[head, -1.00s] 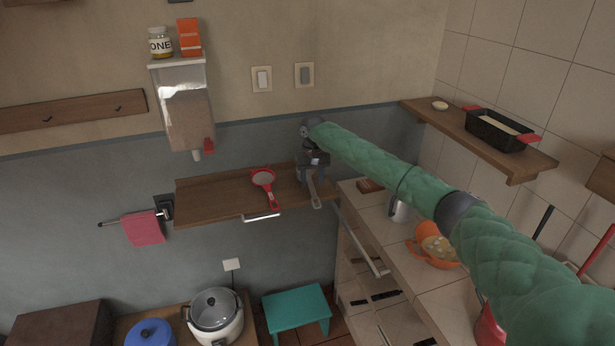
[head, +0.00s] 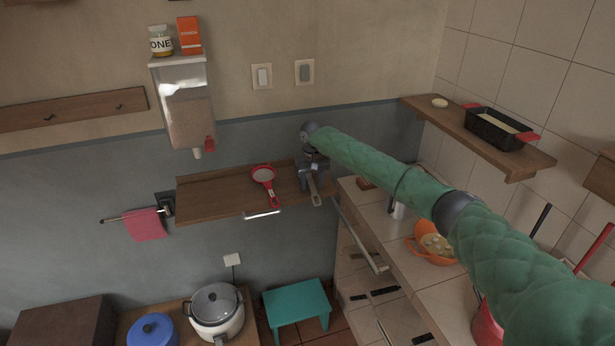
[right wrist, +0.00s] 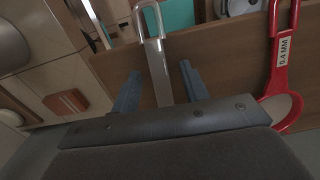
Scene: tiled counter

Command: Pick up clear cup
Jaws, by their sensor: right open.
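A long-handled clear item, which I take for the clear cup, is on the wooden shelf (head: 225,193). Its handle shows in the head view (head: 314,190) and, ending in a see-through loop, in the right wrist view (right wrist: 157,70). Its bowl is hidden behind my gripper. My right gripper (head: 312,172) is over the shelf's right end. In the right wrist view its two blue-grey fingers (right wrist: 159,76) are open, one on each side of the handle, with gaps visible. I cannot tell how deep the fingers reach. My left gripper is not in view.
A red strainer (head: 264,177) lies left of the gripper on the shelf. A grain dispenser (head: 185,105) hangs on the wall to the left. The tiled counter with an orange bowl (head: 434,248) is at right, under my arm. A teal stool (head: 297,303) stands below.

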